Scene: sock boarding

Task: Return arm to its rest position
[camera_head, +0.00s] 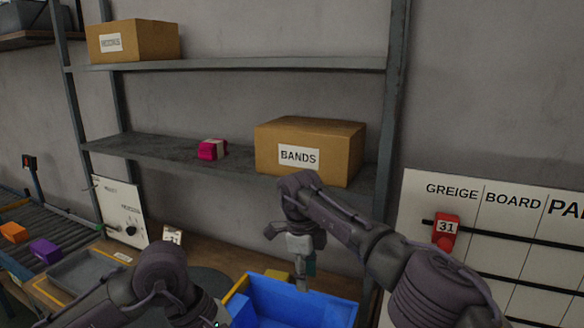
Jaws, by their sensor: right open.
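My right arm reaches in from the lower right. Its gripper (303,284) hangs pointing down above the blue bin (250,297), in front of the lower shelf. The gripper is open, and I see nothing held in it. My left arm (160,272) shows at the bottom left as a bent dark link. Its gripper is out of the picture.
A shelf rack holds a BANDS box (330,150), a pink block (212,149) and another carton (132,41). A board (500,240) with a red 31 tag (446,228) stands right. A grey tray (85,275) and a roller conveyor (40,238) with coloured blocks lie left.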

